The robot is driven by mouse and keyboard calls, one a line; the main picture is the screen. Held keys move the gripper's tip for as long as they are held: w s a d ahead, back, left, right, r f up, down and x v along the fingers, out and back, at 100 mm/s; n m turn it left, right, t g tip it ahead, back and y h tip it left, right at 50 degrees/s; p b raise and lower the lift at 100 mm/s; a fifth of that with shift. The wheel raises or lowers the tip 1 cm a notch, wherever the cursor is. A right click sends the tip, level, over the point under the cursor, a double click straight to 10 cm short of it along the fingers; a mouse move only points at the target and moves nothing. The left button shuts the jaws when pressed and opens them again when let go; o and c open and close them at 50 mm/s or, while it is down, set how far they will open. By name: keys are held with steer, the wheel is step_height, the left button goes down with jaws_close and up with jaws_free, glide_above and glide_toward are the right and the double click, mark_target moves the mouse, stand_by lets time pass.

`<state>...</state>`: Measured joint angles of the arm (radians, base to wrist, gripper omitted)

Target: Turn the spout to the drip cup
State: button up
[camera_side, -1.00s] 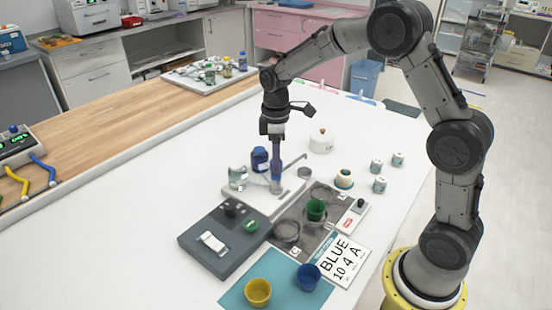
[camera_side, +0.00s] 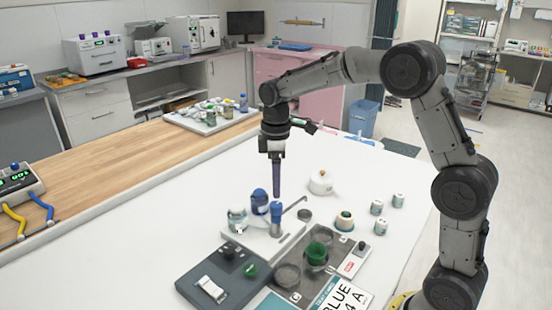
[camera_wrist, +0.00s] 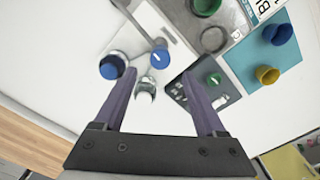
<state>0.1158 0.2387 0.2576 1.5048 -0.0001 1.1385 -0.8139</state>
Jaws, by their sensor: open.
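The spout (camera_side: 295,204) is a thin grey bar reaching right and back from a blue-topped post (camera_side: 276,211) on a pale base plate. In the wrist view the spout (camera_wrist: 137,22) points to the upper left from the blue post top (camera_wrist: 160,57). My gripper (camera_side: 276,197) is just above the post, pointing down. In the wrist view my gripper (camera_wrist: 158,76) is open, its fingers apart with nothing held. A green cup (camera_side: 318,254) stands on the grey tray. A small grey round cup (camera_side: 305,215) is near the spout tip. I cannot tell which is the drip cup.
A blue-capped jar (camera_side: 259,202) and a glass jar (camera_side: 238,220) stand close left of the post. A dark box (camera_side: 215,285) with a green button is in front. A white lidded pot (camera_side: 320,183) and small jars (camera_side: 377,208) stand right.

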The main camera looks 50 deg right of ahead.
step_height(320, 180, up, 7)
stand_by(0.3)
steer(key=shift+r, duration=0.1)
steer(key=s+a+r+m+t, duration=0.15)
steer(key=s+r, duration=0.25)
steer(key=s, duration=0.4)
steer(key=s+a+r+n+t, duration=0.1)
steer(key=s+a+r+t, duration=0.1)
steer(key=s+r, duration=0.4)
steer(key=s+a+f+m+t, duration=0.1)
steer(key=s+f+m+t, duration=0.1)
steer(key=s+f+m, duration=0.5)
steer(key=s+f, duration=0.4)
steer(key=s, duration=0.1)
steer(key=shift+s+a+f, duration=0.15)
steer(key=shift+s+a, duration=0.1)
steer(key=shift+s, duration=0.05)
steer(key=shift+m, duration=0.25)
